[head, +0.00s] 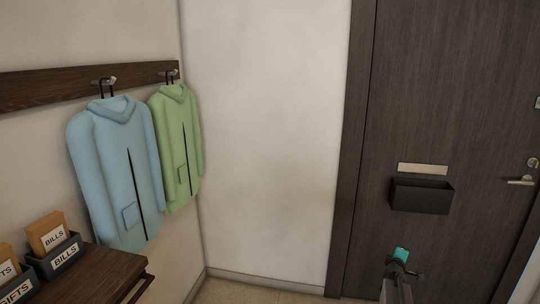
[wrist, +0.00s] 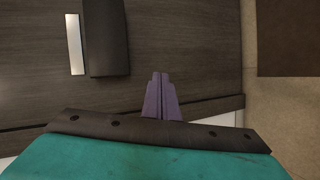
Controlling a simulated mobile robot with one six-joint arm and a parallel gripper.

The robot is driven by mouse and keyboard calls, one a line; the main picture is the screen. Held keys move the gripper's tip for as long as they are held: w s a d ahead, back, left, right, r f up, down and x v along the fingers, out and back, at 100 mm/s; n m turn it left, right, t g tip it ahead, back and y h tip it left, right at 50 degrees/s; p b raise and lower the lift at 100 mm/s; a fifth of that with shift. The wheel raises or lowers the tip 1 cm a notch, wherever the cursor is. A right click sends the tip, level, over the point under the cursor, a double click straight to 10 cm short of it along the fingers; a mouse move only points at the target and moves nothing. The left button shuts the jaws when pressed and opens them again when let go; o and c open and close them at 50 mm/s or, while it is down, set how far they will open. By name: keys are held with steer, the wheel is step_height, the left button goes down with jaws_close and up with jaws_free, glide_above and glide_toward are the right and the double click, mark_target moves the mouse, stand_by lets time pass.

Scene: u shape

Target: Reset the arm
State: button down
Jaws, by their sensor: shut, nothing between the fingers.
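My gripper (wrist: 161,78) shows in the wrist view as two purple fingers pressed together, with nothing between them. The teal part of my arm fills the bottom of that view. In the head view my arm (head: 400,268) stands at the lower right, in front of the dark door (head: 440,100). Its teal part shows below the black mail box on the door. I cannot make out the fingers in the head view.
The black mail box (head: 421,195) sits under a pale slot plate (head: 422,169); a door handle (head: 520,181) is at right. Blue (head: 120,170) and green (head: 178,150) jackets hang at left above a wooden table (head: 100,273) with labelled bins (head: 58,258). A brown mat (wrist: 287,40) lies on the floor.

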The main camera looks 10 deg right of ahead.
steer(key=s+a+f+m+g+y, duration=0.1)
steer(key=s+a+f+g+y, duration=0.15)
steer(key=a+f, duration=1.1)
steer(key=s+a+f+g+y, duration=0.15)
steer(key=s+a+f, duration=0.25)
steer(key=a+f, duration=0.9)
steer(key=s+a+f+m+g+y, duration=0.1)
steer(key=s+a+f+g, duration=0.15)
steer(key=s+a, duration=0.5)
steer(key=s+a+f+m+g+y, duration=0.1)
steer(key=s+a+f, duration=0.2)
steer(key=s+a, duration=0.45)
steer(key=s+a+m+g+y, duration=0.2)
steer(key=s+a+g, duration=0.2)
steer(key=s, duration=0.9)
steer(key=s+a+m+g+y, duration=0.1)
steer(key=s+a+g, duration=0.3)
steer(key=s+a, duration=0.4)
steer(key=s+m, duration=0.1)
steer(key=s, duration=0.3)
steer(key=shift+s+a+m+y, duration=0.4)
steer(key=shift+f, duration=0.1)
